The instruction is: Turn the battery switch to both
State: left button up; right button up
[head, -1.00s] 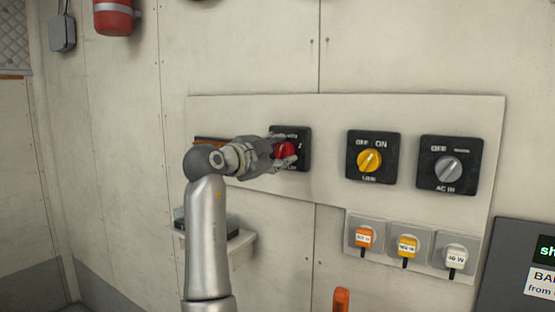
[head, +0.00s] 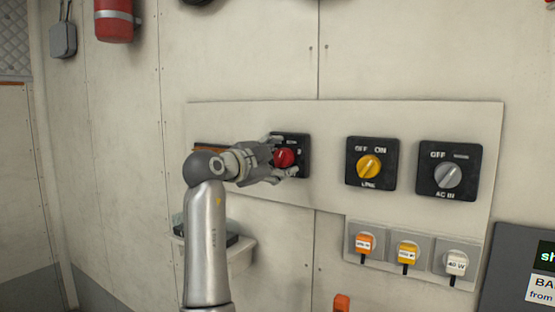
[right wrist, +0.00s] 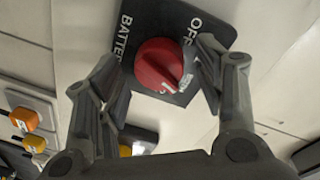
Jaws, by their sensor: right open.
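The battery switch is a red round knob (head: 284,158) on a black plate (head: 302,146) at the left of the wall panel. In the right wrist view the red knob (right wrist: 159,64) sits between my fingertips, with "BATTERY", "OFF" and a "1" partly readable around it; other marks are hidden or blurred. My right gripper (head: 285,157) is open around the knob, one finger on each side; it also shows in the right wrist view (right wrist: 163,78). I cannot tell whether a finger touches the knob. My left gripper is not in view.
A yellow-knob switch (head: 369,166) and a grey-knob switch (head: 447,174) are to the right on the same panel (head: 330,115). Orange, yellow and white plugs (head: 407,249) sit below. A small shelf (head: 240,258) is beneath my arm. A dark sign (head: 515,260) is at lower right.

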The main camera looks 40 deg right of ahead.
jog(key=v, duration=1.2)
